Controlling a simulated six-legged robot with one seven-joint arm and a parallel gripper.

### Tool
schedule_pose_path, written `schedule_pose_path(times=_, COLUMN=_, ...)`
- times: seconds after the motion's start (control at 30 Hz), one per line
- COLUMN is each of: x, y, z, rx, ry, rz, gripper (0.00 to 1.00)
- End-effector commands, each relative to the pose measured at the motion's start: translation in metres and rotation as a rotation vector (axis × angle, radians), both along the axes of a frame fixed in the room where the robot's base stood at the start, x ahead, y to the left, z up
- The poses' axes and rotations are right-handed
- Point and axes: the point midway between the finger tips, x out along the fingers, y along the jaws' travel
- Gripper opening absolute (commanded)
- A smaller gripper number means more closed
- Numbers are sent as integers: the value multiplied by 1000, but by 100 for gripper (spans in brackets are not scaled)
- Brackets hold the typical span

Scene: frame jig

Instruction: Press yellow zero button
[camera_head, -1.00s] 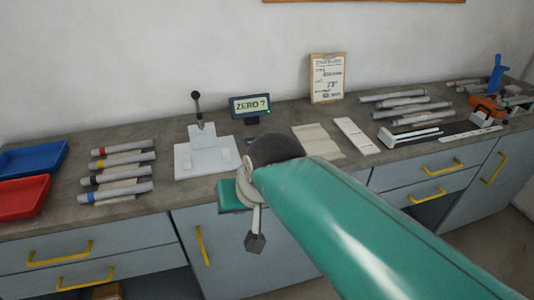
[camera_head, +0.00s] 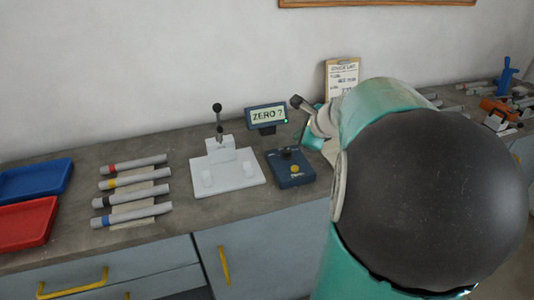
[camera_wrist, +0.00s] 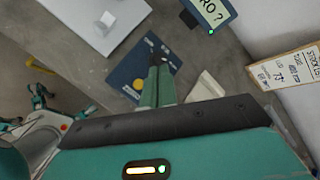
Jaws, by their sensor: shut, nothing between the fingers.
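The yellow button (camera_head: 295,169) is a small round knob on the front of a dark blue box (camera_head: 283,183) on the bench. In the wrist view the yellow button (camera_wrist: 138,84) lies just left of my fingers, on the blue box (camera_wrist: 122,73). My gripper (camera_wrist: 158,44) is shut and empty, its dark fingertips overlapping the far part of the box in that view. I cannot tell its height above the box. In the head view my arm hides most of the gripper. A display (camera_head: 267,116) behind the box reads "ZERO ?".
A white stand (camera_head: 226,172) with an upright black-knobbed post is left of the box. Tubes with coloured bands (camera_head: 133,188) and red (camera_head: 27,222) and blue (camera_head: 37,179) trays lie further left. A clipboard (camera_head: 342,76) leans against the wall, partly behind my arm.

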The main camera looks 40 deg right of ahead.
Motion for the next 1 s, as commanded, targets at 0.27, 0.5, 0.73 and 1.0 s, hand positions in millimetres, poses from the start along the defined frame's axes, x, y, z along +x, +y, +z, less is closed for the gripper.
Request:
schedule_pose_path(times=0.27, x=-5, y=-13, z=-1, rx=22, ry=-8, rz=-41, gripper=0)
schedule_pose_path(times=0.5, x=-5, y=-12, z=-5, rx=23, ry=-7, rz=-38, gripper=0)
schedule_pose_path(times=0.73, x=-3, y=-10, z=-28, rx=23, ry=-5, rz=-36, gripper=0)
schedule_pose_path(times=1.0, x=-2, y=-9, z=-65, rx=24, ry=-4, rz=-37, gripper=0)
